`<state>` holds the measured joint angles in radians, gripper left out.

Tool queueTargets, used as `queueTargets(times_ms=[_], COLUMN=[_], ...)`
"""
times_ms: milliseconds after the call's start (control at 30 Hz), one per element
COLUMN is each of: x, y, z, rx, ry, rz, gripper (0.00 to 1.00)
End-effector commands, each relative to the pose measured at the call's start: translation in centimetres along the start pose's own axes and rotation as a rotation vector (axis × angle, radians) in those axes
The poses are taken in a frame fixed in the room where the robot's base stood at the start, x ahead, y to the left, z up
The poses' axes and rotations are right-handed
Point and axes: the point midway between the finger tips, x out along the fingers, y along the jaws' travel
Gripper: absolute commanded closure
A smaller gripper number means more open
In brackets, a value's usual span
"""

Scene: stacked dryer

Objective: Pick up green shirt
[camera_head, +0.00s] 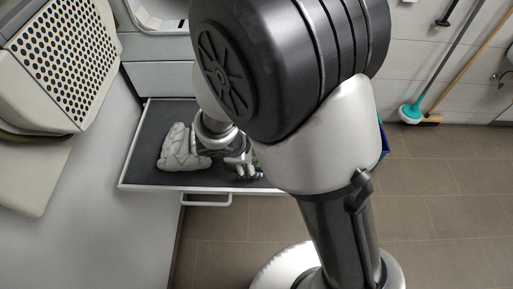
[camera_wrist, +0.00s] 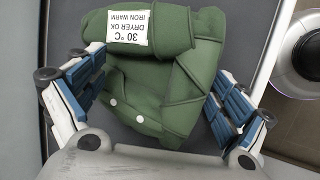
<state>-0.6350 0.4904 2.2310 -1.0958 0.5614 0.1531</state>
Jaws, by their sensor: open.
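The green shirt (camera_wrist: 165,85) lies folded on a dark surface between the fingers of my gripper (camera_wrist: 155,95) in the wrist view. A white care label with black print (camera_wrist: 128,30) is on its upper left part. My gripper is open, with one blue-padded finger on each side of the shirt. Whether the pads touch the cloth I cannot tell. In the head view my gripper (camera_head: 240,168) is low over the dark pull-out shelf (camera_head: 150,130). My arm hides nearly all of the green shirt there.
A light grey folded garment (camera_head: 180,148) lies on the shelf just left of my gripper. A perforated beige panel (camera_head: 65,60) stands at the upper left. A white handle (camera_head: 205,200) is under the shelf's front edge.

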Motion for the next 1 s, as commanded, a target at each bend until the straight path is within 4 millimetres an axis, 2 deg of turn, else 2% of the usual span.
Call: queueTargets(times_ms=[67,1000], x=[-0.01,0.00], y=[-0.01,0.00], z=[0.01,0.01], rx=[0.000,0.000], ry=[0.000,0.000], rz=[0.000,0.000], gripper=[0.17,0.80])
